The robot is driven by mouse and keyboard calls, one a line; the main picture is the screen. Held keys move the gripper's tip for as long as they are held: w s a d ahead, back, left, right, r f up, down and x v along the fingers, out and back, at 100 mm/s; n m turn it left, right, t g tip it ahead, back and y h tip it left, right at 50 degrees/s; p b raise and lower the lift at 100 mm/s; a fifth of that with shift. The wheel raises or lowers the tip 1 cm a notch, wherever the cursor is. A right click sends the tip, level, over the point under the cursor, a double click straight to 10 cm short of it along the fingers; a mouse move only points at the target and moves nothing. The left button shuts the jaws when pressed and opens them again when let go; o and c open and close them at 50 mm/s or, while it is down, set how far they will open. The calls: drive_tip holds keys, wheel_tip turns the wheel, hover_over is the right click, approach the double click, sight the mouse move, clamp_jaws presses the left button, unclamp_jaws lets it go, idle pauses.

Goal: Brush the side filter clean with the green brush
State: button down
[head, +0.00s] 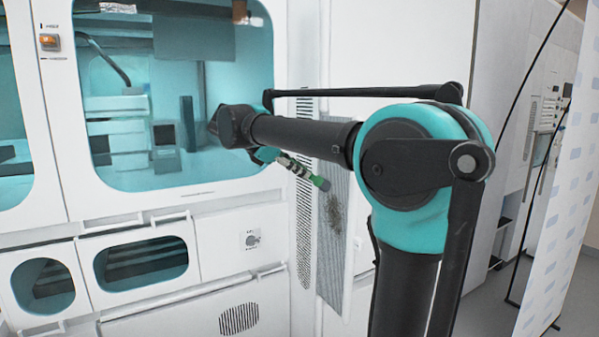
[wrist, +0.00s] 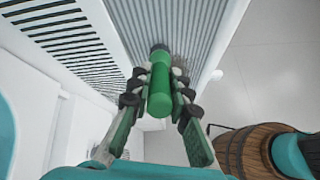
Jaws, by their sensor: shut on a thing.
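The green brush (wrist: 159,92) is held between the fingers of my gripper (wrist: 160,80) in the wrist view. Its dark end (wrist: 159,48) points at the ribbed grey side filter (wrist: 205,30); I cannot tell whether it touches. In the head view my gripper (head: 298,168) is beside the side filter (head: 338,268), with the green brush end (head: 322,184) just above a brown dirt patch (head: 335,214) on it. The upper part of the filter is partly hidden behind my arm.
A white machine (head: 215,262) with teal windows stands left of the filter. A slotted vent (wrist: 60,35) runs alongside it. A wooden barrel (wrist: 245,150) stands on the floor at the lower right of the wrist view.

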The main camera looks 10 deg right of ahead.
drive_tip(key=shift+f, duration=0.1)
drive_tip(key=shift+f, duration=1)
drive_tip(key=shift+f, duration=0.1)
drive_tip(key=shift+f, duration=1)
drive_tip(key=shift+f, duration=0.1)
drive_tip(key=shift+f, duration=0.95)
drive_tip(key=shift+f, duration=0.1)
drive_tip(key=shift+f, duration=0.95)
